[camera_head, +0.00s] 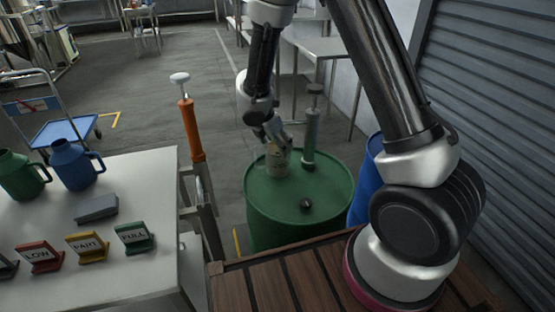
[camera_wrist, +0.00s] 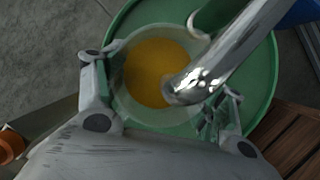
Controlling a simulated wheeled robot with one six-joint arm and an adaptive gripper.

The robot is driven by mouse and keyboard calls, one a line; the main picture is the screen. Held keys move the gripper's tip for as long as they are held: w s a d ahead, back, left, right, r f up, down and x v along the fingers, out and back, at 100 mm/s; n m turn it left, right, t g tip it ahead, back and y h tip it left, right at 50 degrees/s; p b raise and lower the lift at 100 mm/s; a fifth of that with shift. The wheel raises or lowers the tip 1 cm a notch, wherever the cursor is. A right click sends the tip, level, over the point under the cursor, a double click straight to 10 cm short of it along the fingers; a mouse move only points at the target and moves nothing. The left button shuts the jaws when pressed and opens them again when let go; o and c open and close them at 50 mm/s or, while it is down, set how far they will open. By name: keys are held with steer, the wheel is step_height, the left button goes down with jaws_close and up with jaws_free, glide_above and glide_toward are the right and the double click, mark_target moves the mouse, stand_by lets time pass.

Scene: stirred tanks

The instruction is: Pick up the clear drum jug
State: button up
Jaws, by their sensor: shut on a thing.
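The clear drum jug (camera_wrist: 128,98) is a see-through round vessel with yellow liquid in it, viewed from above in the wrist view. In the head view the jug (camera_head: 277,165) is small, at the top of the green drum (camera_head: 328,190), left of the grey-green pump (camera_head: 311,130). My gripper (camera_wrist: 163,85) has a finger on either side of the jug and is shut on it. It also shows in the head view (camera_head: 276,143). A shiny metal spout (camera_wrist: 225,60) reaches over the jug's mouth. I cannot tell whether the jug's base touches the lid.
A small dark cap (camera_head: 306,204) sits on the drum lid. An orange pump (camera_head: 190,130) stands to the left. A blue drum (camera_head: 366,180) is close on the right. A white table (camera_head: 90,212) holds a green jug (camera_head: 22,176), a blue jug (camera_head: 76,166) and several label stands.

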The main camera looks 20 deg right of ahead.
jaws_close()
steer(key=shift+r, duration=0.15)
